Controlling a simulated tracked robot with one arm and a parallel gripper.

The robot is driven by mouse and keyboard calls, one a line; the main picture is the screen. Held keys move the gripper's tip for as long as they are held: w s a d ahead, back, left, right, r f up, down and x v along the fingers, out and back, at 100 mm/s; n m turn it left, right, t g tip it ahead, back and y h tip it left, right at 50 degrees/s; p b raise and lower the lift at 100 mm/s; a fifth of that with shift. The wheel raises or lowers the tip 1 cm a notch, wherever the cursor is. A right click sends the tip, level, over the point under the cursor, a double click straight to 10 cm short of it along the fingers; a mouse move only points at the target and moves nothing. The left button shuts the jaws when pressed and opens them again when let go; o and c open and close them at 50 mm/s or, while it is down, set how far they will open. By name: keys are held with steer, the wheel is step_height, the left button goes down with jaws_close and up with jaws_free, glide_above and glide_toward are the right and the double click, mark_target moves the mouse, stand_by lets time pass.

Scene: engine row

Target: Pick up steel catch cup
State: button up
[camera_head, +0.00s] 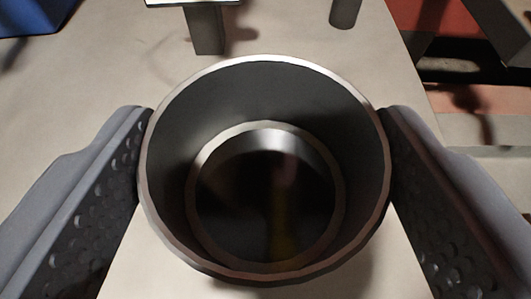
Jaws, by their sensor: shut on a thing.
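The steel catch cup (165,170) fills the middle of the view, seen from above with its round open rim towards me. It is dark grey inside, with a lighter inner ring and a dark bottom. My gripper (266,165) is shut on it, with one dark dimpled finger pressed to the left side of the rim and the other to the right side. The cup's outer wall and base are hidden, so I cannot tell if it touches the pale surface below.
A pale flat surface (90,85) lies under and around the cup. Behind it stand a grey post with a light top (205,30) and a small dark cylinder (345,12). A blue object (35,15) is at the top left. Red and dark parts (440,20) lie beyond the surface's right edge.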

mark_target(354, 236)
steer(key=shift+s+d+f+b, duration=0.1)
steer(key=shift+s+d+b, duration=0.55)
steer(key=shift+b, duration=0.3)
steer(key=b, duration=0.3)
steer(key=shift+s, duration=0.4)
steer(key=shift+s+d+b, duration=0.25)
steer(key=shift+s+b, duration=0.15)
steer(key=shift+b, duration=0.65)
steer(key=shift+s+d+r+b, duration=0.2)
steer(key=shift+s+r+b, duration=0.1)
steer(key=shift+b, duration=0.45)
